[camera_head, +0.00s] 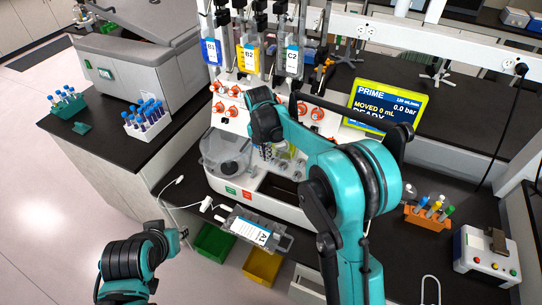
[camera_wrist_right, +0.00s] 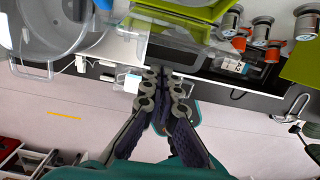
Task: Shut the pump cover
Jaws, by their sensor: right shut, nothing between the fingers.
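The white cell processor (camera_head: 238,118) stands on the dark bench in the head view, with orange valves on its front. In the right wrist view, a clear panel (camera_wrist_right: 205,50), apparently the pump cover, lies beside yellow-green pump parts (camera_wrist_right: 185,10). Its exact angle is hard to tell. My right gripper (camera_wrist_right: 168,72) is shut and empty, its tips close to the clear panel's edge; contact cannot be told. In the head view my right arm hides much of the pump area. My left arm comes in at the lower left; its finger opening does not show clearly.
A clear round bowl (camera_head: 226,150) is left of the pump area. A grey labelled cassette (camera_head: 256,232) is at the front, above green (camera_head: 213,243) and yellow (camera_head: 262,265) bins. The PRIME screen (camera_head: 388,107) and an orange tube rack (camera_head: 428,215) are to the right.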

